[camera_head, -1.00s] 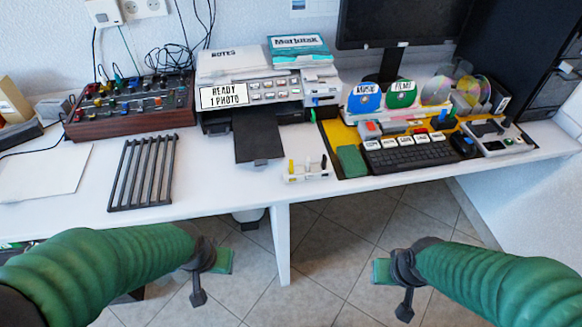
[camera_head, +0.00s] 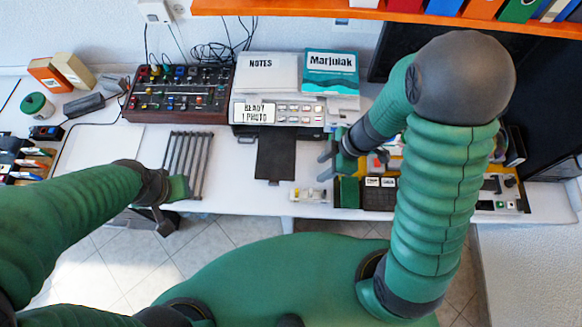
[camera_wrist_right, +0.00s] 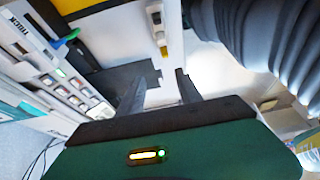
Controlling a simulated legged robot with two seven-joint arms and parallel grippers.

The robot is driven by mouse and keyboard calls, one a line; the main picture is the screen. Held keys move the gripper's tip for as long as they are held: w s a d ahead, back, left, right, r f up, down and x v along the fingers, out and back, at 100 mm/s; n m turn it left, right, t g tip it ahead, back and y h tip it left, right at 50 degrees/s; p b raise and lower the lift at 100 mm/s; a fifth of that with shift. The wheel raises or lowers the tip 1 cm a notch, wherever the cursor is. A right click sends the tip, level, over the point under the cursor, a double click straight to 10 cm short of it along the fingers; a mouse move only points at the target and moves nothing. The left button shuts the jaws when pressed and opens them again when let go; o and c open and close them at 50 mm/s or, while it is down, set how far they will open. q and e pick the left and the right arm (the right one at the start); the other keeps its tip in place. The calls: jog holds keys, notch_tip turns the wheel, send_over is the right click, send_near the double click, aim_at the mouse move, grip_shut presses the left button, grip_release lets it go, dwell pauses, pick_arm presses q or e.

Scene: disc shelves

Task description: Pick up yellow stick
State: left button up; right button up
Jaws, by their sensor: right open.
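The small white holder (camera_head: 311,197) stands near the front edge of the desk. The yellow stick (camera_head: 296,191) shows as a small upright piece at its left end. In the right wrist view, the holder (camera_wrist_right: 156,22) is at the top centre with a yellow tip (camera_wrist_right: 163,49) beyond my fingers. My right gripper (camera_head: 324,166) is open and empty, above and slightly right of the holder; its two dark fingers also show in the wrist view (camera_wrist_right: 160,86). My left gripper (camera_head: 166,204) is by the desk's front edge at the left; its jaws are unclear.
A black rack (camera_head: 187,163) lies left of a black printer tray (camera_head: 275,156). An orange shelf (camera_head: 300,9) crosses the top.

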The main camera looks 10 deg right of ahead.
jog(key=b, duration=0.5)
send_near(297, 191)
jog(key=a+f, duration=0.1)
jog(key=f, duration=0.1)
jog(key=w+f+b, duration=0.1)
jog(key=f, duration=0.1)
jog(key=shift+w+a+f, duration=0.15)
jog(key=shift+w+f, duration=0.05)
jog(key=shift+f, duration=0.1)
jog(key=f+b, duration=0.2)
jog(key=a+f+b, duration=0.1)
jog(key=f, duration=0.1)
jog(key=shift+s, duration=0.3)
jog(key=shift+w+a+f, duration=0.1)
jog(key=shift+a+f, duration=0.05)
jog(key=shift+a, duration=0.1)
jog(key=shift+w+a, duration=0.1)
jog(key=shift+a, duration=0.25)
jog(key=shift+c, duration=2.1)
pick_arm(q)
notch_tip(297, 191, down, 10)
jog(key=a, duration=0.1)
jog(key=shift+s+r, duration=0.2)
jog(key=shift+s, duration=0.2)
pick_arm(e)
jog(key=shift+d, duration=0.35)
grip_shut()
pick_arm(q)
jog(key=shift+a, duration=0.1)
